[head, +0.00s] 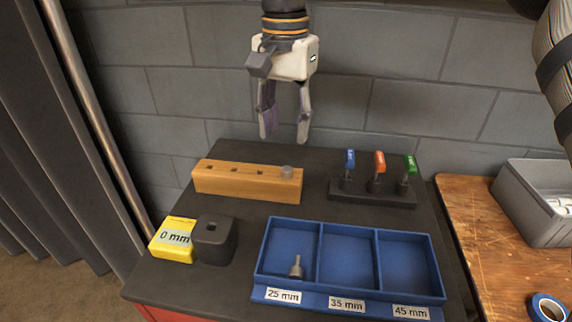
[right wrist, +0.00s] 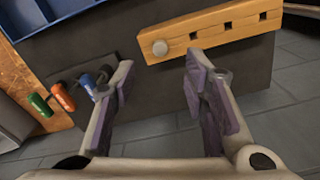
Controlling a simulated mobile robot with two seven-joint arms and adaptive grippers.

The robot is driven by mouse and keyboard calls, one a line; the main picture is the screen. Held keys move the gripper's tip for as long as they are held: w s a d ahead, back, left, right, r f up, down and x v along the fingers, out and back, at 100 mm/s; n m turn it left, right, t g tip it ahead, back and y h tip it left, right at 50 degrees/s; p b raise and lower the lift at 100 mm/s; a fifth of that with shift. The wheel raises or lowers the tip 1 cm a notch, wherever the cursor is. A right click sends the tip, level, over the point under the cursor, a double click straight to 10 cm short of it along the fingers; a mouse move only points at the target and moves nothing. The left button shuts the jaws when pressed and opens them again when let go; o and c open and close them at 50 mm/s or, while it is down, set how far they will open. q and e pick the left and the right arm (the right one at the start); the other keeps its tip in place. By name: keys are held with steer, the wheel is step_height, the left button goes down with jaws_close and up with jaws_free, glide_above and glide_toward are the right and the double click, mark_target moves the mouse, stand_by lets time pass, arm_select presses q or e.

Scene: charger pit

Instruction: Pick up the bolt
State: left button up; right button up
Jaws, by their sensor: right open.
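A small grey bolt (head: 296,268) stands head down in the left compartment, marked 25 mm, of the blue tray (head: 341,224). Another round grey metal piece (head: 287,172) sits in the right end of the wooden block (head: 240,183); it also shows in the right wrist view (right wrist: 160,48). My right gripper (head: 285,138) points down, open and empty, above and behind the block's right end. In the right wrist view, my open fingers (right wrist: 158,78) show with the round piece beyond the gap between them. My left gripper is not in view.
A rack (head: 373,195) holds blue, orange and green handled tools right of the block. A yellow 0 mm block (head: 172,240) and a dark holed block (head: 214,240) stand front left. A grey bin (head: 535,205) and blue tape (head: 549,308) are on the right wooden bench.

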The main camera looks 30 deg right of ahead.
mark_target(287, 168)
steer(key=f, duration=0.8)
steer(key=shift+w+d+f, duration=0.15)
steer(key=shift+d+f, duration=0.05)
steer(key=shift+f, duration=0.2)
jaws_close()
